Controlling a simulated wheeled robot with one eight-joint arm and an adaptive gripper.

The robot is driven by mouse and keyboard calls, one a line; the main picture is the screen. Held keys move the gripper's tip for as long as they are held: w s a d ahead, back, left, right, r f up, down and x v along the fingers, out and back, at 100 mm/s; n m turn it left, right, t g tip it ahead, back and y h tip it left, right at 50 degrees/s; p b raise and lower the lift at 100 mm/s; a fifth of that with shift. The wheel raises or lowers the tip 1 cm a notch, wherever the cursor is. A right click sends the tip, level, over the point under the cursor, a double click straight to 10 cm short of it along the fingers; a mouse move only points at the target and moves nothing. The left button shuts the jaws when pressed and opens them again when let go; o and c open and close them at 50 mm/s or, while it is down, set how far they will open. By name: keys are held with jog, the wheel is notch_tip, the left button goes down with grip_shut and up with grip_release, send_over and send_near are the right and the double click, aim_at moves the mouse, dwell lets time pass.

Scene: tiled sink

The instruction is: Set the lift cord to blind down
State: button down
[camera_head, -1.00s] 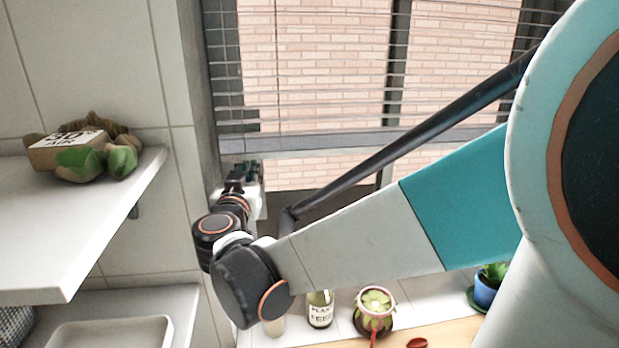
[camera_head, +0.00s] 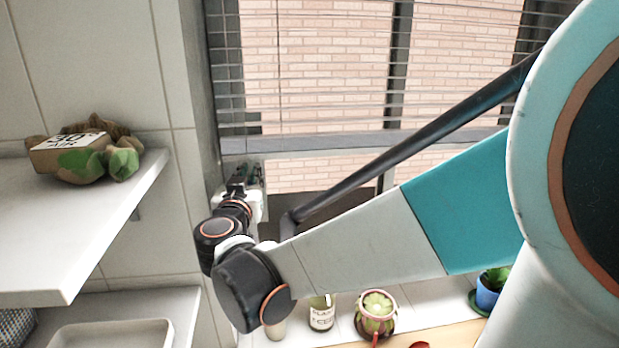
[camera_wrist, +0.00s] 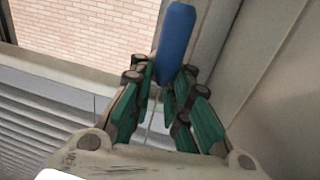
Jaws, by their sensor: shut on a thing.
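The blind (camera_head: 320,75) hangs over the window in the head view, with its slats spread over the upper part and its pale bottom rail (camera_head: 300,146) partway down. The lift cord's blue handle (camera_wrist: 177,40) shows in the wrist view between the green-padded fingers of my gripper (camera_wrist: 170,80). The gripper is shut on it, and the handle's upper part sticks out past the fingertips. A thin cord (camera_wrist: 151,122) runs between the fingers. In the head view my gripper (camera_head: 240,180) is at the window's left edge, below the rail; the handle cannot be made out there.
A white shelf (camera_head: 75,225) with a box (camera_head: 68,150) and leafy produce is at left. A bottle (camera_head: 321,312), a potted succulent (camera_head: 376,308) and a blue pot (camera_head: 489,288) stand along the sill below my arm. A tiled wall flanks the window's left side.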

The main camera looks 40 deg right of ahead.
jog(key=c, duration=1.9)
grip_release()
jog(key=shift+s+a+f, duration=0.1)
jog(key=shift+s+a, duration=0.05)
jog(key=shift+s, duration=0.05)
jog(key=shift+c, duration=0.2)
jog(key=o, duration=0.5)
jog(key=shift+s+a, duration=0.2)
jog(key=shift+c, duration=0.2)
jog(key=shift+s+a+r, duration=0.15)
jog(key=shift+a+r, duration=0.05)
jog(key=shift+r, duration=0.05)
jog(key=shift+w+d+f, duration=0.1)
jog(key=shift+w+d, duration=0.1)
jog(key=shift+d, duration=0.1)
jog(key=v, duration=1.2)
jog(key=shift+w, duration=0.15)
